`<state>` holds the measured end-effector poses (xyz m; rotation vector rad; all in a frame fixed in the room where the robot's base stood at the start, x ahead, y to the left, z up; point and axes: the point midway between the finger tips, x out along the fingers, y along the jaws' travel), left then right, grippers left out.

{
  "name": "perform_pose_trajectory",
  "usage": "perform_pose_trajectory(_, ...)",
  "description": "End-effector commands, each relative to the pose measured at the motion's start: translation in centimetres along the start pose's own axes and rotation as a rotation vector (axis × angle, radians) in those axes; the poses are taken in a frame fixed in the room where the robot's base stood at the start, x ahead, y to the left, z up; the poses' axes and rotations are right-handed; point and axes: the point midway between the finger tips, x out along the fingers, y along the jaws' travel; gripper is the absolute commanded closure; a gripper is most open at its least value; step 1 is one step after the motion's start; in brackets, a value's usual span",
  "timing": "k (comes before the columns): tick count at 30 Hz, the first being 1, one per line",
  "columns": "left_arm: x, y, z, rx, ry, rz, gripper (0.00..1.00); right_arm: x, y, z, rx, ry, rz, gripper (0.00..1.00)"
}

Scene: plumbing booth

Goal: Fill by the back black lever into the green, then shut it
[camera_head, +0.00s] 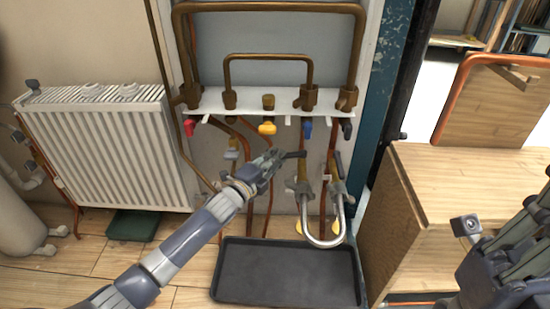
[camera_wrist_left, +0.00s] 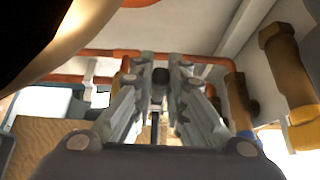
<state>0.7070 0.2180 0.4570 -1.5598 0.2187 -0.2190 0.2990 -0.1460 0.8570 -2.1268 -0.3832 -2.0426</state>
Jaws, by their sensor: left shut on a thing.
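My left gripper (camera_head: 272,162) is at the pipework below the white manifold plate and shut on a black lever (camera_head: 294,154). The lever points left from a brass valve on the left leg of the silver U-shaped hose (camera_head: 322,242). In the left wrist view a dark round end (camera_wrist_left: 160,76) shows between the fingers of my left gripper (camera_wrist_left: 160,85). A second black lever (camera_head: 339,164) stands steeply on the hose's right leg. A small dark gauge (camera_head: 33,85) is on the radiator's top left; its face and any green zone cannot be read. My right gripper (camera_head: 535,215) is partly cut off at lower right.
Red (camera_head: 189,127), yellow (camera_head: 267,128), blue (camera_head: 307,128) and black (camera_head: 347,128) handles hang along the manifold. A white radiator (camera_head: 105,150) stands left, with a green box (camera_head: 135,225) below. A black tray (camera_head: 285,275) lies under the hose; a wooden bench (camera_head: 470,180) is right.

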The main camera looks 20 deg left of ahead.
Motion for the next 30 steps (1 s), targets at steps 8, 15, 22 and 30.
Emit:
perform_pose_trajectory(8, 0.0, -0.1, -0.3, -0.002, 0.004, -0.003, 0.67, 0.0, 0.0, 0.0, 0.000, -0.001, 0.000, 1.00)
perform_pose_trajectory(15, 0.0, 0.0, -0.1, -0.001, 0.001, -0.001, 0.67, 0.0, 0.0, 0.0, 0.000, 0.002, -0.001, 1.00)
perform_pose_trajectory(22, -1.4, 0.2, -0.1, -0.002, 0.000, 0.001, 0.67, 0.1, 0.0, -0.1, -0.001, 0.004, -0.001, 1.00)
perform_pose_trajectory(30, -6.2, 0.2, -0.2, -0.001, 0.002, 0.002, 0.67, 0.1, 0.0, 0.0, 0.000, 0.002, -0.001, 1.00)
